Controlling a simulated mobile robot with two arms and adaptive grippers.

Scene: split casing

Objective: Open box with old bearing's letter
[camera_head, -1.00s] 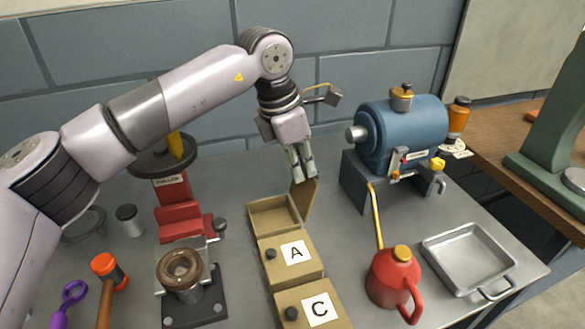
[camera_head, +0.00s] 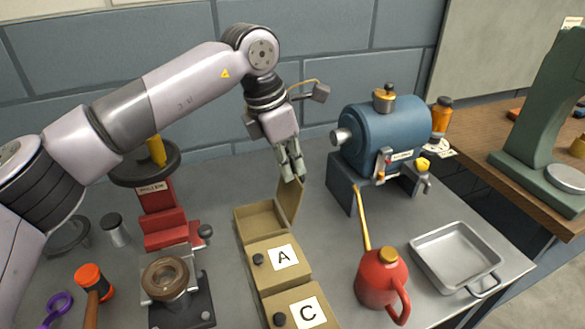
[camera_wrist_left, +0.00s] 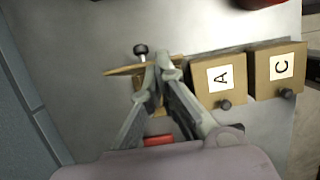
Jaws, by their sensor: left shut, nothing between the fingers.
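A row of tan lidded boxes stands on the bench. The farthest box (camera_head: 262,218) has its lid (camera_head: 290,200) swung up on its right side, and its inside shows empty where I can see it. The box lettered A (camera_head: 278,262) and the box lettered C (camera_head: 302,305) are closed, each with a dark knob. My left gripper (camera_head: 292,176) is shut and empty, just above the raised lid; I cannot tell whether it touches it. In the left wrist view the gripper (camera_wrist_left: 163,62) overlaps the raised lid (camera_wrist_left: 125,70). The letter on the open lid is hidden. My right gripper is out of view.
A brown-ringed bearing (camera_head: 168,278) sits in a fixture at the left, with a red puller (camera_head: 160,195) behind. A blue motor housing (camera_head: 390,135), red oil can (camera_head: 382,280) and metal tray (camera_head: 455,255) stand right. An orange-headed hammer (camera_head: 92,280) lies front left.

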